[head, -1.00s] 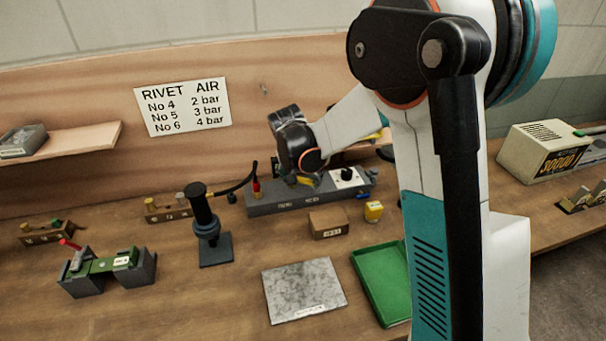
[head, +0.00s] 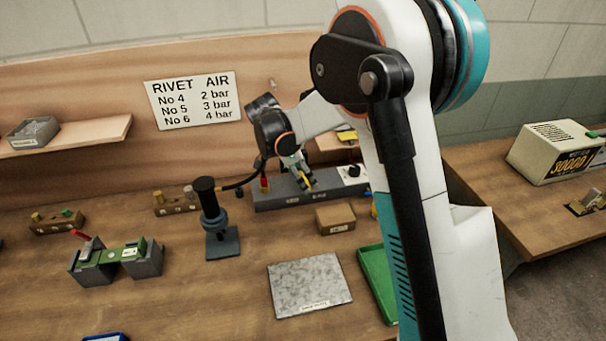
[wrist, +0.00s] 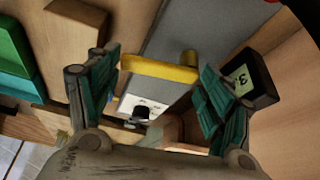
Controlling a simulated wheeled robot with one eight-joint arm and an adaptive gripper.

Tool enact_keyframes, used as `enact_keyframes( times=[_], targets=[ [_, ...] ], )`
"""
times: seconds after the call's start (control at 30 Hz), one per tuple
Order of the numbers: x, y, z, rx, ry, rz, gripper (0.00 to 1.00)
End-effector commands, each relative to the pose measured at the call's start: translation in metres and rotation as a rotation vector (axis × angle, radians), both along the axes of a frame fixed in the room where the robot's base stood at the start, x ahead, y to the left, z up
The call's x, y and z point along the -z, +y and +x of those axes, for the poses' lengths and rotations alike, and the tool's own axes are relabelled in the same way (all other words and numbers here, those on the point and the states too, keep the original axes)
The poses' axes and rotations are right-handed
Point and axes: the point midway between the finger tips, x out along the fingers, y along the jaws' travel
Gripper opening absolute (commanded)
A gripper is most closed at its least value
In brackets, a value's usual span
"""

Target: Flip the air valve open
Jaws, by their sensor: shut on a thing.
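The air valve's yellow lever (wrist: 158,68) lies across the grey bar (wrist: 188,32) in the wrist view, its rounded pivot end near the right finger. It also shows small in the head view (head: 307,183), on the grey bar (head: 283,200) at the back of the bench. My gripper (wrist: 160,82) has its two green-padded fingers on either side of the lever's ends and is shut on it. In the head view my gripper (head: 299,172) reaches down over the bar from behind and above. The exact finger contact is hard to see.
A black knob (head: 353,171) on a white plate sits on the bar's right end. A red fitting (head: 264,184) and hose are at its left.

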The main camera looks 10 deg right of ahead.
Motion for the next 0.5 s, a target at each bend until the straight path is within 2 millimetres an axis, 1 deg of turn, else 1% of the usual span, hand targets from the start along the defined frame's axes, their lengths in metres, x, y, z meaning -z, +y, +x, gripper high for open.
enact_keyframes(
  times=[0.2, 0.5],
  targets=[
    [0.001, 0.0021, -0.0005, 0.043, 0.002, 0.002, 0.3],
    [0.0012, 0.0023, -0.0006, 0.05, 0.001, 0.003, 0.3]
  ],
)
